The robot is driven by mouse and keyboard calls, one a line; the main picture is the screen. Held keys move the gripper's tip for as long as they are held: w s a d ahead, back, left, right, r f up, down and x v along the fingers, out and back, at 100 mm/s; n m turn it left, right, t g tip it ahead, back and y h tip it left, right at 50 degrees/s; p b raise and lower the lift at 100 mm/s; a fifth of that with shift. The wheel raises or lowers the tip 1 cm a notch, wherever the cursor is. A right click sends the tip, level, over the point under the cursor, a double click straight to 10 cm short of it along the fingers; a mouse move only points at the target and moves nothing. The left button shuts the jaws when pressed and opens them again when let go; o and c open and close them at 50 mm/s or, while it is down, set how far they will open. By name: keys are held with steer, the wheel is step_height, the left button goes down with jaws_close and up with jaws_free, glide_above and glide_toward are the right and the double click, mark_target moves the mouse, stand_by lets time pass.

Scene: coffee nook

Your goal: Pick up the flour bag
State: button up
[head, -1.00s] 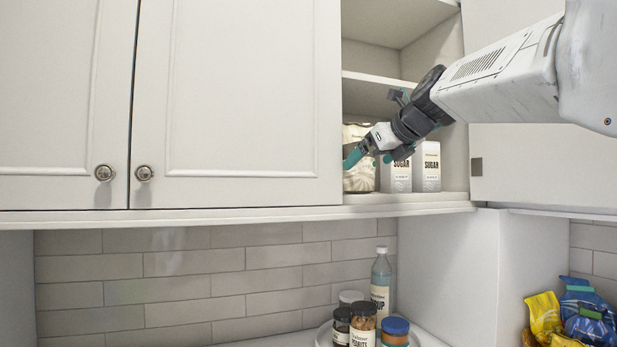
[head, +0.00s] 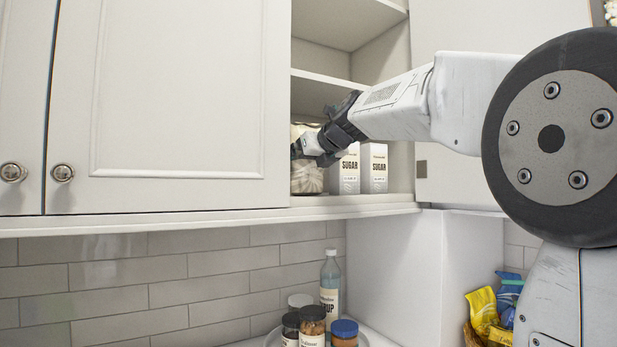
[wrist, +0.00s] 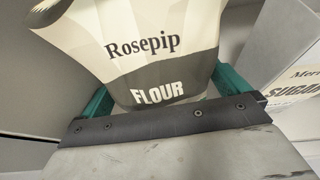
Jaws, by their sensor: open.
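The flour bag (wrist: 145,55) fills the upper middle of the wrist view, cream and grey-brown with "Rosepip" and "FLOUR" printed on it. In the head view the flour bag (head: 306,179) stands on the bottom shelf of the open cabinet, partly hidden behind my gripper (head: 305,150). In the wrist view my gripper (wrist: 165,88) is open, with one teal finger on each side of the bag's lower part. The bag is between the fingers, close to the palm. I cannot tell whether either finger touches it.
Two white sugar boxes, the nearer sugar box (head: 349,170) and another sugar box (head: 374,168), stand right of the bag. The closed cabinet door (head: 175,95) is to the left. An upper shelf (head: 330,78) lies above. Jars and a syrup bottle (head: 330,285) stand below.

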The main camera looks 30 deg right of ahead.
steer(key=c, duration=1.5)
steer(key=shift+r, duration=0.1)
steer(key=shift+c, duration=0.3)
steer(key=shift+r, duration=0.1)
